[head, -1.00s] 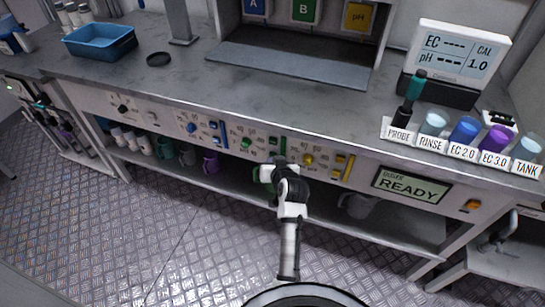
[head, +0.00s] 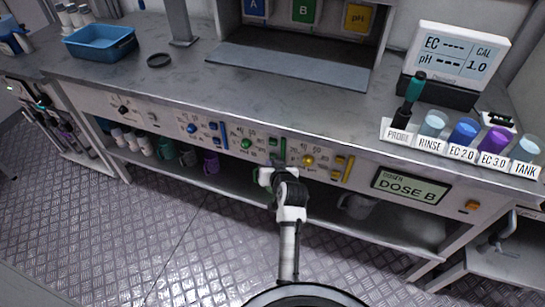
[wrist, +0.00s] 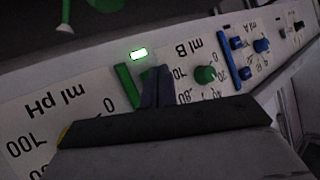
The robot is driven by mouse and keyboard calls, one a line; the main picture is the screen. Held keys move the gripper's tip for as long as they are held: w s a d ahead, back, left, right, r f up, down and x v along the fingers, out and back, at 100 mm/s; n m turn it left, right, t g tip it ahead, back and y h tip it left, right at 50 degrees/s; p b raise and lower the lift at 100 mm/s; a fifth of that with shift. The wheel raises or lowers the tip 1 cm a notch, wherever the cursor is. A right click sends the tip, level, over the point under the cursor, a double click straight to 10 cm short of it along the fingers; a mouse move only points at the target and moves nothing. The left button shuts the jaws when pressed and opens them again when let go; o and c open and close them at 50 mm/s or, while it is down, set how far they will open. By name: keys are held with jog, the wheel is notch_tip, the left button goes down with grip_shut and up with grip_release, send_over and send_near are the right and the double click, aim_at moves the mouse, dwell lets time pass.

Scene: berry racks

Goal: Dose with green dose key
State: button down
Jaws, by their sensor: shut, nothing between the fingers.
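The green dose key (wrist: 149,75) is on the dosing panel's B section, mostly hidden behind my fingertips in the wrist view. My gripper (wrist: 157,78) is shut and empty, its tips at the key; I cannot tell whether they touch it. Beside them are a tall green bar (wrist: 128,86) and a green knob (wrist: 205,75). A small green lamp (wrist: 139,53) glows brightly. In the head view my gripper (head: 270,168) is at the panel's front, below the green bar (head: 282,150). The doser display (head: 409,188) reads "DOSE B".
Blue controls (head: 213,132) lie left of the green ones and a yellow knob (head: 308,160) right. A shelf under the bench holds several mugs (head: 188,155). On the bench top are a blue tray (head: 100,42) and several labelled cups (head: 465,131). The floor in front is clear.

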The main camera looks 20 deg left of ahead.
jog(key=shift+s, duration=0.25)
jog(key=s+p, duration=0.1)
jog(key=s, duration=0.4)
jog(key=shift+a+p, duration=0.15)
jog(key=shift+p, duration=0.15)
dwell(0.8)
